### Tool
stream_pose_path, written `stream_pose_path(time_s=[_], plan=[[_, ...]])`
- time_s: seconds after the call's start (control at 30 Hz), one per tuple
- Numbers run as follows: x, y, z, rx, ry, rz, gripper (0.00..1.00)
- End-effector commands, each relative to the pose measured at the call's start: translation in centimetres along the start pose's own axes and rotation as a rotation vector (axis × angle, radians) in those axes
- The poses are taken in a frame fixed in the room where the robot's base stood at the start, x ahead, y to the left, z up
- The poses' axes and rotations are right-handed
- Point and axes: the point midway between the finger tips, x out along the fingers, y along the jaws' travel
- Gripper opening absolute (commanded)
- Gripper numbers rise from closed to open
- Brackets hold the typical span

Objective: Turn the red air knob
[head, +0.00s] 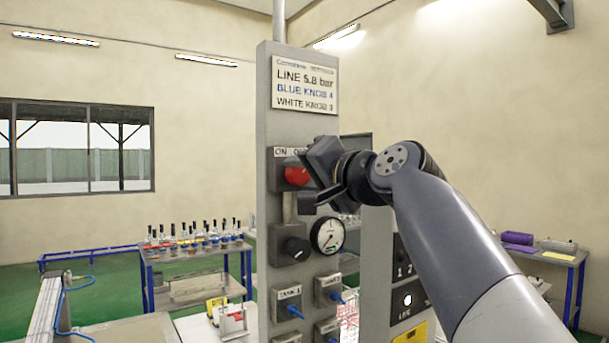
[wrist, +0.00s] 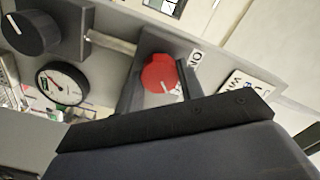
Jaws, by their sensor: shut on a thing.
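The red air knob (head: 296,175) sits on a dark plate labelled ON on the upper part of a grey panel post (head: 268,120). It also shows in the wrist view (wrist: 159,76), with a small white mark on its face. My gripper (head: 318,178) is at the knob from the right and is shut on it. The right side of the knob is partly covered by the gripper in the head view.
A black knob (head: 296,248) and a round gauge (head: 328,235) are below. A sign (head: 304,84) above reads LINE 5.8 bar. Lower boxes have blue levers (head: 295,312). A bench with bottles (head: 195,240) stands behind left; another table (head: 545,252) is right.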

Motion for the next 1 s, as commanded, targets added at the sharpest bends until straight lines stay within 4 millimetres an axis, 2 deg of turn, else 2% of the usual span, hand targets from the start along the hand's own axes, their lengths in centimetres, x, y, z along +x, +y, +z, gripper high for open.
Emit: stream_pose_path(time_s=[0.27,1.0], plan=[[0.01,0.17,0.16,-0.17,-0.001,0.0,0.14],[0.03,0.05,0.18,-0.868,-0.001,0.0,0.14]])
